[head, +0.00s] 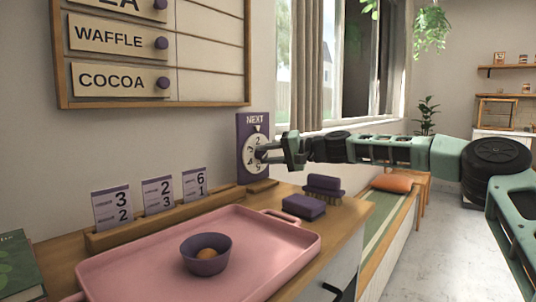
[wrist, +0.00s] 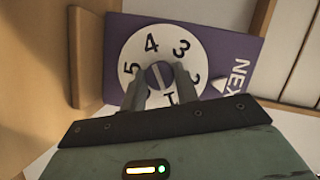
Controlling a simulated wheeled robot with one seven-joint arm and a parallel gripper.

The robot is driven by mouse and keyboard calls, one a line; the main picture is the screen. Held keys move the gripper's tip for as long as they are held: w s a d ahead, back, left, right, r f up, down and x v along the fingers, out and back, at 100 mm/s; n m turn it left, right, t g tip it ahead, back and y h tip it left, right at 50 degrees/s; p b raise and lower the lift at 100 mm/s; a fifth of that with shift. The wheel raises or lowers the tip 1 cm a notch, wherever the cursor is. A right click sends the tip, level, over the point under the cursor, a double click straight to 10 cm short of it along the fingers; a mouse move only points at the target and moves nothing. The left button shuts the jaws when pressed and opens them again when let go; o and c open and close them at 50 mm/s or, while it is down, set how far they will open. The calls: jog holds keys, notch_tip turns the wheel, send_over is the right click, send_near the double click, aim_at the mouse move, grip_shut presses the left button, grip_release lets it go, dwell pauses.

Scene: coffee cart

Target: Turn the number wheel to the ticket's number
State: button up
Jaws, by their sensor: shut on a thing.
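The number wheel (head: 250,151) is a white disc on an upright purple board marked NEXT (head: 243,124). In the wrist view the wheel (wrist: 141,46) shows 1, 3, 4 and 5, with a partly hidden digit, seemingly 2, close to the white pointer (wrist: 222,78). In the head view a 2 sits under the pointer. My gripper (wrist: 160,80) is shut on the purple slotted knob (wrist: 157,75) at the wheel's centre. Its fingers hide part of the wheel. Three tickets stand in a wooden rack: 3 over 2 (head: 112,209), 2 over 3 (head: 158,196), 6 over 1 (head: 194,184).
A pink tray (head: 110,275) with a purple bowl (head: 206,264) fills the counter's front. A purple block (head: 304,206) and a brush (head: 324,187) lie right of the rack, below my arm. A menu board (head: 210,50) hangs above.

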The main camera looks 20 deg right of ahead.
dwell(0.4)
jog(key=o, duration=1)
jog(key=p+v, duration=0.1)
jog(key=v, duration=1.6)
jog(key=shift+d, duration=0.25)
